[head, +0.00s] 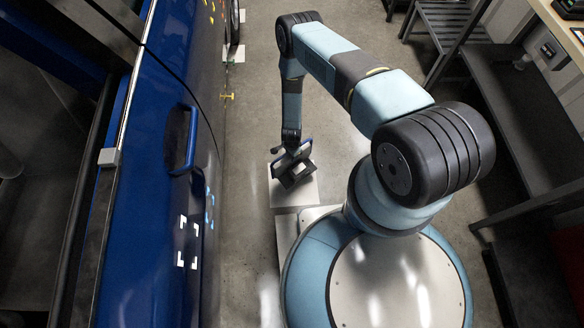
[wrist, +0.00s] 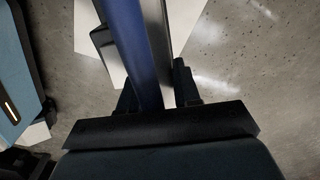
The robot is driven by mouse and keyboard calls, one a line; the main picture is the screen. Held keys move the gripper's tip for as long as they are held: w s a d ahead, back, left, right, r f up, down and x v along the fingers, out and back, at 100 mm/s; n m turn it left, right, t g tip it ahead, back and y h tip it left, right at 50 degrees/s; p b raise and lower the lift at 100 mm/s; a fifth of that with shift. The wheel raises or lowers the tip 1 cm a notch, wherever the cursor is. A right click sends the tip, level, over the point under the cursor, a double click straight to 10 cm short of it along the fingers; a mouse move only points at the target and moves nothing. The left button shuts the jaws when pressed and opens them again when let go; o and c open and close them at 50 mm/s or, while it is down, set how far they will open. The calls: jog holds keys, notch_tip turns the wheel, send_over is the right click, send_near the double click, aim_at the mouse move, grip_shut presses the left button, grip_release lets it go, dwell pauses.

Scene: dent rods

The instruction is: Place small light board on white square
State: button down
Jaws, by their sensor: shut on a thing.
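My gripper (head: 291,145) points down in the head view and is shut on the small light board (head: 292,174), a dark frame-like thing with a blue edge. The board is tilted, and it appears over the white square (head: 305,192) on the floor. I cannot tell whether it touches the square. In the wrist view the blue and grey edge of the board (wrist: 133,40) runs between my dark fingers (wrist: 155,90), and part of the white square (wrist: 90,38) shows behind it. The board's face is mostly hidden there.
A blue car door with a handle (head: 186,140) stands along the left. A wheel (head: 233,22) rests near another white tile (head: 233,54) at the back. Dark shelving (head: 510,120) lines the right.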

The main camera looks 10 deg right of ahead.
aim_at(288, 167)
jog(key=f, duration=0.1)
jog(key=s+a+f, duration=0.1)
jog(key=s+f, duration=0.1)
jog(key=shift+s+a+f, duration=0.2)
jog(key=shift+a+f, duration=0.05)
jog(key=shift+a, duration=0.15)
jog(key=shift+s+a+f, duration=0.1)
jog(key=shift+f, duration=0.85)
jog(key=shift+s+a+f, duration=0.1)
jog(key=shift+f, duration=0.9)
jog(key=c, duration=0.8)
grip_release()
notch_tip(288, 167, up, 12)
jog(key=shift+d+r, duration=0.1)
